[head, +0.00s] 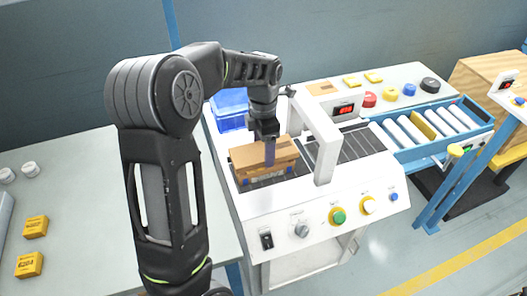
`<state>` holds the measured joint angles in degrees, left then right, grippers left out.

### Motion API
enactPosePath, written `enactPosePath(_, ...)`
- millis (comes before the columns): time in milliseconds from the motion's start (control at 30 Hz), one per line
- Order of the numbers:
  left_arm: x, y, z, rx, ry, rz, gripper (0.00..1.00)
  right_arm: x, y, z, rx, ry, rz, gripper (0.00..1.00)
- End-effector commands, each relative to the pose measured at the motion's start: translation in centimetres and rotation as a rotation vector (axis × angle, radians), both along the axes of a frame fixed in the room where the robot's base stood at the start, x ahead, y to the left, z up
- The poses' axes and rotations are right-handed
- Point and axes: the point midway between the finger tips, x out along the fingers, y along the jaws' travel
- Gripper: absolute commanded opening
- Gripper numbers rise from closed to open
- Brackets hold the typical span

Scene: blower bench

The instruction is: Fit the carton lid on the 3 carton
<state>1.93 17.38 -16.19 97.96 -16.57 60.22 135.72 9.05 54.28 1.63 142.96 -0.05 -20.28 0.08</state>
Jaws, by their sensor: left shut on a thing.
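A brown cardboard carton (270,175) sits on the infeed end of the white bench machine. The flat brown carton lid (245,156) is at its top. I cannot tell whether the lid is fully seated or slightly raised. My left gripper (269,160) points straight down at the middle of the lid and is shut on it; a bluish-purple piece shows at the fingertips. The arm comes from the left and hides part of the scene behind it. My right gripper is not in view.
A white arch (326,150) with a red display stands just right of the carton, over dark rollers (365,143). A blue bin (229,108) is behind the carton. Buttons line the machine's front panel (320,222). Yellow boxes (35,227) lie on the left table.

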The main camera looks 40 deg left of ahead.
Motion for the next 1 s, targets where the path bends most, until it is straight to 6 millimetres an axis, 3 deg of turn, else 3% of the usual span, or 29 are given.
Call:
enactPosePath(167, 0.0, 0.0, -2.1, 0.000, 0.002, 0.000, 0.35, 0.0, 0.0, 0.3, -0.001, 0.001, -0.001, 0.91)
enactPosePath(800, 0.0, 0.0, -3.4, 0.001, 0.001, -0.001, 0.35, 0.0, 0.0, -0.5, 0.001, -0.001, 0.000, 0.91)
enactPosePath(833, 0.0, 0.0, -3.4, 0.001, 0.001, -0.001, 0.76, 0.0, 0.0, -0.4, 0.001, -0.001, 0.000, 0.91)
enactPosePath(1000, 0.0, 0.0, -3.3, 0.000, 0.001, -0.001, 0.89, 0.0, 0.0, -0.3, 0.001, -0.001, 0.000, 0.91)
